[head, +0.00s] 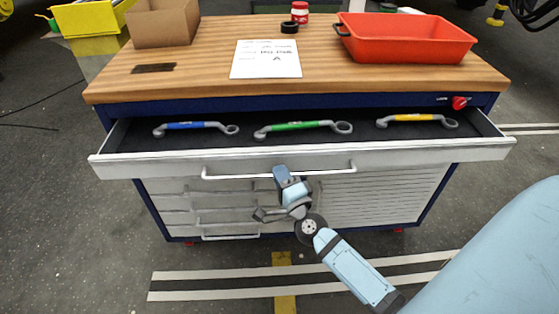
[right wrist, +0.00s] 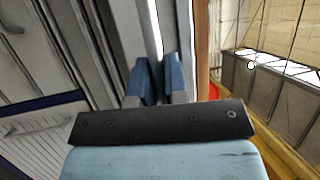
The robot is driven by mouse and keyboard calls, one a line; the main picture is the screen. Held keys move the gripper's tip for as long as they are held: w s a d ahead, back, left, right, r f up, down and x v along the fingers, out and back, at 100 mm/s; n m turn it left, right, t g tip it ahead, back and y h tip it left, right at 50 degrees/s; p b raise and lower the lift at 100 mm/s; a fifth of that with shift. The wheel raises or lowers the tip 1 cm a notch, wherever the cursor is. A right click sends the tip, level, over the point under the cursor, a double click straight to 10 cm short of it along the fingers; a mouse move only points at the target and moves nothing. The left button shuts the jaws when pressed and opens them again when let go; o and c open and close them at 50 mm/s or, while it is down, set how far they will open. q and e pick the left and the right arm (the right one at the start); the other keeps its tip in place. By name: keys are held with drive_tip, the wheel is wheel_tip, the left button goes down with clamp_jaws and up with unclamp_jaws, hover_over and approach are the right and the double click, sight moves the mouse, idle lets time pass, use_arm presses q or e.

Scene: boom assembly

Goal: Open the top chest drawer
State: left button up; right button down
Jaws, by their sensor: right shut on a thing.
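The top chest drawer (head: 360,153) stands pulled out from the chest below the wooden worktop. Inside it lie a blue wrench (head: 196,126), a green wrench (head: 302,127) and a yellow wrench (head: 416,120). A long bar handle (head: 235,176) runs along the drawer's front. My right gripper (head: 281,171) is at the middle of this handle, shut on it. In the right wrist view its two blue fingers (right wrist: 158,78) close around the bright bar, whose gripped part is hidden. My left gripper is not in view.
On the worktop (head: 205,60) are a red bin (head: 405,38), a cardboard box (head: 163,22), a paper sheet (head: 266,59) and a black tape roll (head: 289,27). A red lock knob (head: 459,103) sits at the chest's right. The floor in front is clear.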

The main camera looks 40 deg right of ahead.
drive_tip(key=s+a+p, duration=0.1)
drive_tip(key=s+a, duration=0.7)
drive_tip(key=s, duration=0.5)
drive_tip(key=shift+s+a, duration=0.2)
drive_tip(key=shift+s, duration=0.15)
drive_tip(key=c, duration=1.2)
unclamp_jaws()
drive_tip(key=shift+o, duration=0.2)
